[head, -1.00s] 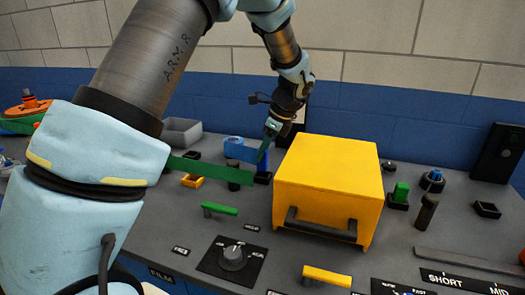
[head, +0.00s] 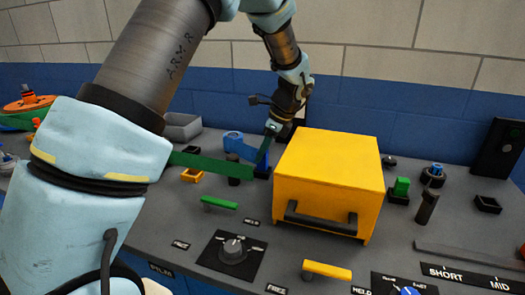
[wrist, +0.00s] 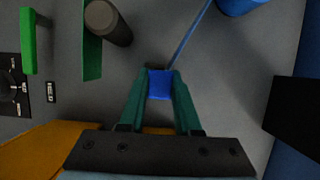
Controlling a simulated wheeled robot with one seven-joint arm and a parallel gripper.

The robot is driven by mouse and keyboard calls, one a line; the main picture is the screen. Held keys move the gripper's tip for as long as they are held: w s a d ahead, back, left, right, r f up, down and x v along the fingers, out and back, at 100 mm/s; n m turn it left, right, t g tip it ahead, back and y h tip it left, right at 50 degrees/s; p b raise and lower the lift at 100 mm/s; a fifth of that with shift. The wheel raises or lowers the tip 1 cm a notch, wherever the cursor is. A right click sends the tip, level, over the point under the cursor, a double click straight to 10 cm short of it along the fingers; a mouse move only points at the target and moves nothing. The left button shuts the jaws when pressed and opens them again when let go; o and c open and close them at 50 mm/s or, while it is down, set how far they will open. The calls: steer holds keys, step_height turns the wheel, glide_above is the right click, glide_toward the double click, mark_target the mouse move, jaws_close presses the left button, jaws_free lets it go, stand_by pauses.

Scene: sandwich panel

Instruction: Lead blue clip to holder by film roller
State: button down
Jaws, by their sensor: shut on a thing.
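My gripper (head: 264,152) points down at the back of the panel, left of the yellow box. In the wrist view its teal fingers (wrist: 160,88) are shut on the blue clip (wrist: 160,84). A thin blue lead (wrist: 190,38) runs from the clip toward a blue part (wrist: 240,4) at the top edge. A dark upright cylinder, perhaps the film roller (wrist: 108,22), stands to the left, apart from the clip. A green strip (wrist: 92,45) lies beside it and also shows in the head view (head: 215,165). I cannot tell which thing is the holder.
The yellow box (head: 330,165) stands close right of my gripper. A green handle (head: 219,202) is in front. A black block (wrist: 295,112) shows at right in the wrist view.

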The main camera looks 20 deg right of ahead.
steer(key=shift+f, duration=0.15)
steer(key=shift+f, duration=0.7)
steer(key=c, duration=0.5)
jaws_free()
step_height(320, 180, up, 7)
steer(key=p, duration=0.6)
steer(key=shift+r, duration=0.1)
stand_by(0.3)
